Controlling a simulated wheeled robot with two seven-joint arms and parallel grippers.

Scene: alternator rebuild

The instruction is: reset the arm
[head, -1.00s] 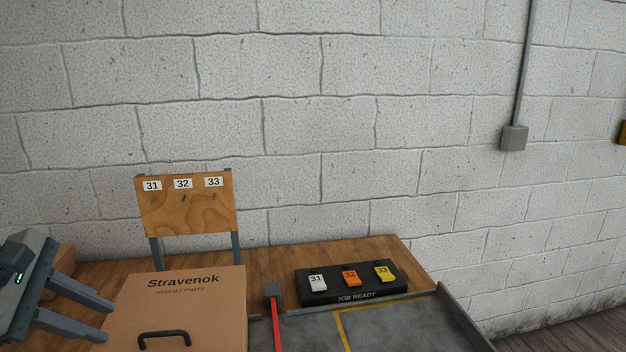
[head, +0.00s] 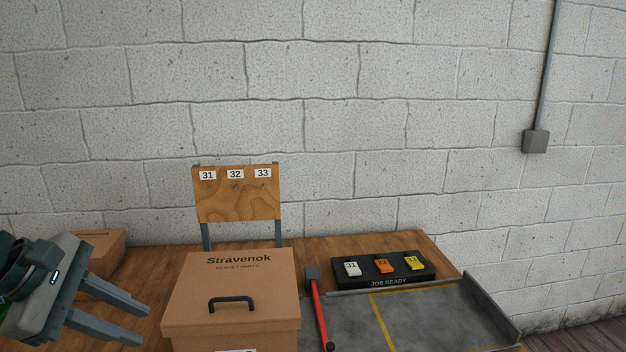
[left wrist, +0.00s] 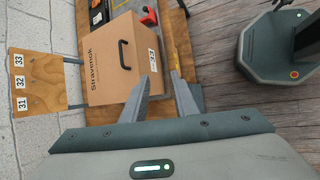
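My left gripper (head: 122,312) is at the lower left of the head view, to the left of the closed Stravenok cardboard box (head: 235,275). Its two fingers stand apart with nothing between them. In the left wrist view the open fingers (left wrist: 165,92) point toward the box (left wrist: 108,62), which has a black handle on top and a label reading 33 on its side. My right gripper is not in either view.
A wooden board (head: 237,200) with labels 31, 32 and 33 stands behind the box. A black JOB READY tray (head: 430,278) holds white, orange and yellow tags. A red lever (head: 319,312) stands right of the box. The grey yellow-lined surface (head: 420,322) is clear.

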